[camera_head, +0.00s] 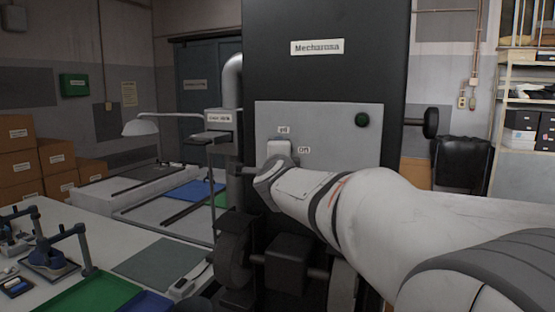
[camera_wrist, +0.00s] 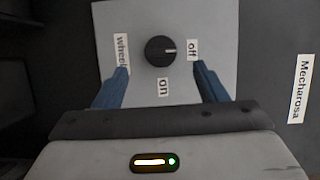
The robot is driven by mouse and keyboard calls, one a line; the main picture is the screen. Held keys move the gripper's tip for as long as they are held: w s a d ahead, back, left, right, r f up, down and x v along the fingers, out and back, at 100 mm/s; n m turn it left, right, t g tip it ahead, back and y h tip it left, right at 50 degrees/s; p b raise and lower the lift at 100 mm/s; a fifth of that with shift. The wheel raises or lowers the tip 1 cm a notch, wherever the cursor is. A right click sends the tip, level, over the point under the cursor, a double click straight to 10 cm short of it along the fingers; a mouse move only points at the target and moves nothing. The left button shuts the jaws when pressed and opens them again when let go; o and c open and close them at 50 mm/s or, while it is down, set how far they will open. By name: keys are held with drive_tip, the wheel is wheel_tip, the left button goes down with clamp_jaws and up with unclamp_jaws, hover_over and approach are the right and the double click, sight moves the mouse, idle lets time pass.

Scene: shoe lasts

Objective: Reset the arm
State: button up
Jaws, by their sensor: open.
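My gripper (camera_wrist: 160,68) is open in the wrist view. Its two blue fingers stand apart, one on each side below a round black knob (camera_wrist: 160,51) on a pale panel (camera_wrist: 215,20). The fingers hold nothing. An "on" label and a partly covered "wheel" label are beside the knob. In the head view my white arm (camera_head: 375,215) reaches from the right to the grey panel (camera_head: 320,115) of the dark machine. The knob and the fingertips are hidden there by my wrist.
A black handle (camera_head: 432,123) sticks out at the machine's right. A lamp (camera_head: 150,126) and a white workbench (camera_head: 130,235) with trays and shoe tools are at left. Boxes (camera_head: 15,160) stand behind.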

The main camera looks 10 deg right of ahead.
drive_tip(key=s+a+f+n+g+y+b, duration=0.1)
drive_tip(key=s+a+f+n+g+y, duration=0.3)
drive_tip(key=s+f+n, duration=0.6)
drive_tip(key=s+d+f+n+g+y, duration=0.1)
drive_tip(key=s+f+n+g, duration=0.55)
drive_tip(key=s+f, duration=0.7)
drive_tip(key=s+d+f+n+g, duration=0.1)
drive_tip(key=s+f+g, duration=0.1)
drive_tip(key=s, duration=0.3)
drive_tip(key=s+d+f+n+g+h, duration=0.1)
drive_tip(key=s+d+f+n, duration=0.1)
drive_tip(key=s+f, duration=0.3)
drive_tip(key=shift+s+d+g+h, duration=0.25)
drive_tip(key=shift+s+g+h, duration=0.1)
drive_tip(key=shift+s, duration=0.35)
drive_tip(key=shift+n, duration=0.25)
